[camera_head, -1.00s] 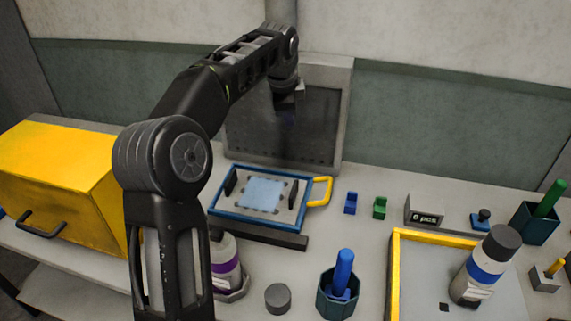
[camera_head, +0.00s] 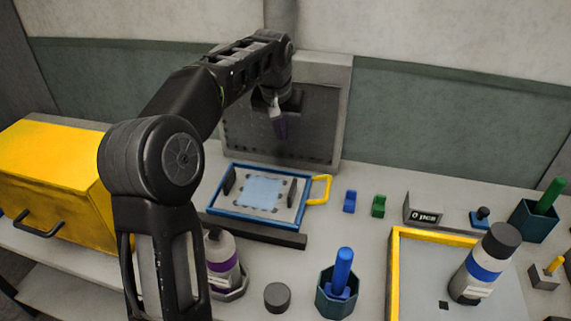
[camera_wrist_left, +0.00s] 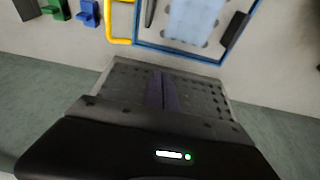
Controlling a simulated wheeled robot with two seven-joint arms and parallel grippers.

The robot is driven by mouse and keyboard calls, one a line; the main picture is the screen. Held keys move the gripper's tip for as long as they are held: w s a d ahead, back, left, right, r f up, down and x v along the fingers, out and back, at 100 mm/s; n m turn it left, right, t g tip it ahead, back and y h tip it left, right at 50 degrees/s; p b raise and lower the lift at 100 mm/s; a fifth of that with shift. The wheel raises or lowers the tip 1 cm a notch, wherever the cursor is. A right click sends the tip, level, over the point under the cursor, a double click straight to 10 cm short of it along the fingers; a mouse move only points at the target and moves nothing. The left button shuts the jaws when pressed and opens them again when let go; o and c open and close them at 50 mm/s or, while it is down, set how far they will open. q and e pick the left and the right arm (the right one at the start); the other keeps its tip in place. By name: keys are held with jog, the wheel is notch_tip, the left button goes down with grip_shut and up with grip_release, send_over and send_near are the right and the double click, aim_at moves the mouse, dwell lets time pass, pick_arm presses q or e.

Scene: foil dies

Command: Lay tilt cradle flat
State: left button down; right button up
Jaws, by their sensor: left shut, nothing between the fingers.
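The tilt cradle is a blue frame (camera_head: 225,211) with a yellow handle (camera_head: 320,190) on its right side. It holds a grey plate with a light-blue sheet (camera_head: 263,192) and two dark upright pieces. It looks nearly flat; any slight tilt is hard to judge. In the left wrist view the frame (camera_wrist_left: 180,53) shows at the top, with its yellow handle (camera_wrist_left: 109,27) at left. My left gripper (camera_head: 281,130) is shut and empty, pointing down above and behind the cradle, apart from it. Its dark fingers (camera_wrist_left: 162,90) show in the wrist view. My right gripper is not in view.
A dark perforated panel (camera_head: 240,135) in a grey frame stands behind the cradle. A yellow box (camera_head: 55,165) is at left. Bottles, a blue-handled tool in a cup (camera_head: 337,295), small blue and green blocks and a yellow-edged tray (camera_head: 395,270) stand in front and right.

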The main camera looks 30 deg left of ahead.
pick_arm(q)
jog(key=p, duration=0.2)
send_near(286, 175)
jog(key=x, duration=0.2)
jog(key=w+x, duration=0.1)
jog(key=x, duration=0.2)
jog(key=shift+a+f, duration=0.1)
jog(key=shift+a, duration=0.15)
jog(key=shift+w+f, duration=0.1)
jog(key=shift+f, duration=0.05)
jog(key=shift+b+x, duration=0.75)
jog(key=shift+x, duration=0.15)
